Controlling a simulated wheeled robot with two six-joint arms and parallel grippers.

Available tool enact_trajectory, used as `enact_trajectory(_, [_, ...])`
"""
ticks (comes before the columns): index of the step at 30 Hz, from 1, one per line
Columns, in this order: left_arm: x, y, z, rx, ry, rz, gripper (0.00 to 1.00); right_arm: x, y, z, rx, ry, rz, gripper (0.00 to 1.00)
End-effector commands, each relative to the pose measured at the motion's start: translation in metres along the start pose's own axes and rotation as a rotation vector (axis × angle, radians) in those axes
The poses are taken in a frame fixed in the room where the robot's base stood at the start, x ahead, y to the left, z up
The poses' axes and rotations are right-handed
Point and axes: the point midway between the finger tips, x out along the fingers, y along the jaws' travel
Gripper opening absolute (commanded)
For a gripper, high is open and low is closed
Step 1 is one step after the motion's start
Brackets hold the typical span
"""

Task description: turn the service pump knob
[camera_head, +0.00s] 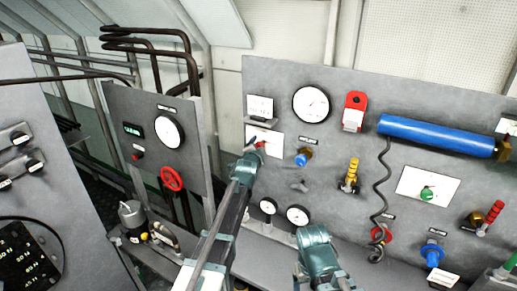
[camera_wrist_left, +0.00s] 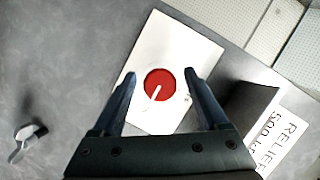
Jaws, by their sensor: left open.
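A round red knob (camera_wrist_left: 153,95) with a white pointer line sits on a white plate (camera_wrist_left: 188,50) on the grey panel. I cannot read a label that names it as the service pump knob. In the head view the same knob (camera_head: 260,144) is partly hidden by my left gripper (camera_head: 252,152). In the left wrist view that gripper is open, with one finger on either side of the knob. I cannot tell whether the fingers touch it. My right arm's teal end (camera_head: 318,250) is low in the head view; its fingers are not clear.
A relief sign (camera_wrist_left: 280,130) and its dark bracket stand close beside the plate. A small grey lever (camera_wrist_left: 27,142) is on the panel. A blue-knobbed valve (camera_head: 303,158), gauge (camera_head: 312,103) and blue cylinder (camera_head: 435,136) are to the right. A red handwheel (camera_head: 172,179) is left.

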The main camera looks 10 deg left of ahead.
Motion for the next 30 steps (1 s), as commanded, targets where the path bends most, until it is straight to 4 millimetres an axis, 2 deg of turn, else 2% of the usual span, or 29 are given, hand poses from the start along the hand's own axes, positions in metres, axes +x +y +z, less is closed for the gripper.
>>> enact_trajectory(1, [0.000, 0.000, 0.000, 0.000, 0.000, 0.000, 0.77, 0.000, 0.000, 0.000, 0.000, 0.000, 0.000, 0.81])
enact_trajectory(2, [0.000, 0.000, 0.000, 0.000, 0.000, 0.000, 0.71, 0.000, 0.000, 0.000, 0.000, 0.000, 0.000, 0.81])
enact_trajectory(14, [0.000, 0.000, 0.000, 0.000, 0.000, 0.000, 0.00, 0.000, 0.000, 0.000, 0.000, 0.000, 0.000, 0.81])
enact_trajectory(23, [-0.001, -0.001, 0.000, -0.029, -0.001, 0.012, 0.00, -0.003, 0.000, 0.000, 0.000, 0.000, 0.000, 0.81])
enact_trajectory(30, [-0.001, -0.002, -0.001, -0.159, 0.000, 0.065, 0.00, -0.013, 0.001, 0.001, 0.002, 0.000, -0.001, 0.81])
